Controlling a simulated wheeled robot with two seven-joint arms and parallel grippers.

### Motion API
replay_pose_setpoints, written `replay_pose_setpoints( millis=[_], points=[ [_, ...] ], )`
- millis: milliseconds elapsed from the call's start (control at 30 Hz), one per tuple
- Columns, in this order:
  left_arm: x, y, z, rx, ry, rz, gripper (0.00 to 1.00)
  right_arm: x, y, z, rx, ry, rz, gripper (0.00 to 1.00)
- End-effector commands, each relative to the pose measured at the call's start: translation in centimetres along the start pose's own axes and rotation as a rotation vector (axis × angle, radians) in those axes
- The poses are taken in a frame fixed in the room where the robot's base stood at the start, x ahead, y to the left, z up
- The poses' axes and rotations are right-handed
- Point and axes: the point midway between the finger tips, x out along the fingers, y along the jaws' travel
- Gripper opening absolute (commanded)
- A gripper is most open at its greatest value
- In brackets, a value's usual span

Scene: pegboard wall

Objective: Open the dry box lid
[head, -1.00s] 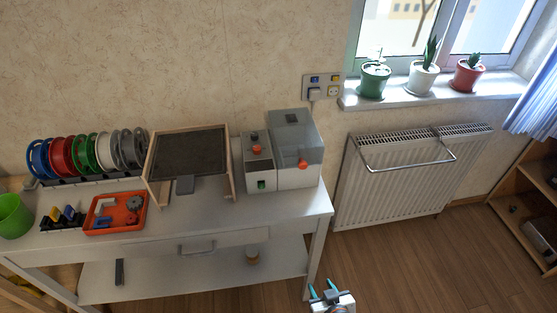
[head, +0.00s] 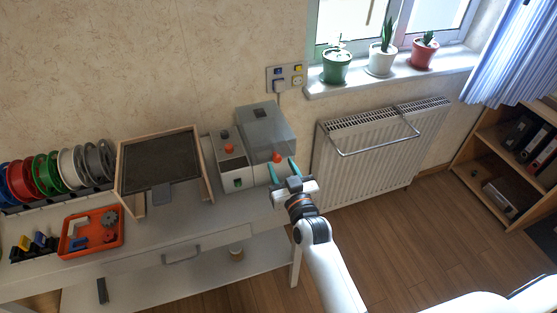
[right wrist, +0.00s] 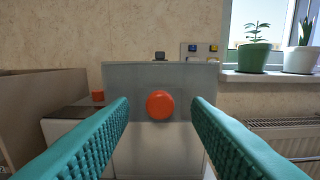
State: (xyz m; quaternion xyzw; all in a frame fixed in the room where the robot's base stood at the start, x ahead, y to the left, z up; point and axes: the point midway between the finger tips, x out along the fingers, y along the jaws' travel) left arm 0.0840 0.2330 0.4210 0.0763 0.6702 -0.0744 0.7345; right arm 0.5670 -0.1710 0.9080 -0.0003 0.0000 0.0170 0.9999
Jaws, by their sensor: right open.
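The dry box (head: 265,140) stands at the right end of the white table, with a grey see-through lid that looks shut. An orange-red knob (head: 277,157) sits on the lid's front. My right gripper (head: 283,172) is open and empty in front of the box, its teal fingers pointing at the knob. In the right wrist view the knob (right wrist: 160,105) is centred between and beyond the two fingers, apart from them. The lid (right wrist: 135,80) shows behind it. My left gripper is not in view.
A control unit (head: 232,158) with a red knob adjoins the box on its left. A wood-framed dark panel (head: 160,170), an orange tray (head: 90,232) and several spools (head: 72,165) stand further left. A radiator (head: 370,150) is on the wall to the right.

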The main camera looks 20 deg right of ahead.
Motion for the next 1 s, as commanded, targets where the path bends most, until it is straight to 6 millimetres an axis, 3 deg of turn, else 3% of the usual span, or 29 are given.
replay_pose_setpoints(
  millis=[200, 567, 833, 1000],
  points=[
    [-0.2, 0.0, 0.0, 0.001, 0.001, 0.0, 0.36, 2.5, 0.0, 0.0, 0.0, 0.0, 0.0, 0.44],
    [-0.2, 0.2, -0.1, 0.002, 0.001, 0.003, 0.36, 2.9, 0.0, -0.1, 0.0, 0.001, 0.0, 0.44],
    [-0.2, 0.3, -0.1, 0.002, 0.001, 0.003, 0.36, 2.9, 0.0, -0.1, 0.0, 0.001, 0.0, 0.0],
    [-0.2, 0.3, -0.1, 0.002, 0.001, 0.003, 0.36, 2.9, 0.0, 0.0, 0.0, 0.001, 0.0, 0.0]
  ],
)
